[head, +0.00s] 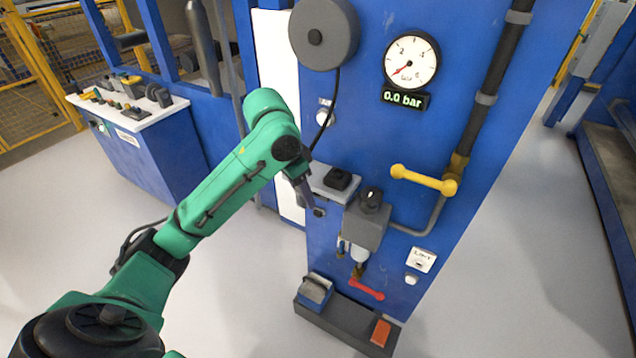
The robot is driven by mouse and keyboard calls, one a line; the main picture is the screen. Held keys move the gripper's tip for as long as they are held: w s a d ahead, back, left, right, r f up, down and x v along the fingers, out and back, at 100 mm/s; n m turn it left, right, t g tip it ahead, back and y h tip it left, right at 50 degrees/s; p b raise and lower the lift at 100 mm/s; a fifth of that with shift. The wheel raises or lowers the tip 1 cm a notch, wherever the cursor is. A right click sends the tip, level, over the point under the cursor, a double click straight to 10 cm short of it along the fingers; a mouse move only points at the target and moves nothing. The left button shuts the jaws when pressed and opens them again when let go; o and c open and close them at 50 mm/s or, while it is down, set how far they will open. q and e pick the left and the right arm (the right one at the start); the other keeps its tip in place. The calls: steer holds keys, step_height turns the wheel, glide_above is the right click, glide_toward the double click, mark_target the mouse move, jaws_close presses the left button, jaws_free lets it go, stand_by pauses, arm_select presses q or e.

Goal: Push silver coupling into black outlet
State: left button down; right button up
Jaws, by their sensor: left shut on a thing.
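My left gripper (311,200) is at the front of the blue panel, just left of and below a grey shelf. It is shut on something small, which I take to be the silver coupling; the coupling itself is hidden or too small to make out. A thin black hose (333,108) hangs from the grey reel (324,33) and runs down behind my green wrist. A small dark fitting (319,212) shows right at the fingertips and may be the black outlet. I cannot tell whether coupling and outlet touch. My right gripper is not in view.
A black block (338,178) sits on the grey shelf. A grey filter unit (367,222), a yellow handle (424,180) and a red handle (367,289) are to the right. The gauge (411,59) display reads 0.0 bar. A dark tray (347,327) lies below.

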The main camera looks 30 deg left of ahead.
arm_select(q)
steer(key=shift+s, duration=0.35)
steer(key=shift+s+r+p, duration=0.1)
steer(key=shift+r+p, duration=0.15)
steer(key=shift+p, duration=0.1)
steer(key=shift+r+p, duration=0.6)
steer(key=shift+p, duration=0.3)
steer(key=shift+f, duration=0.1)
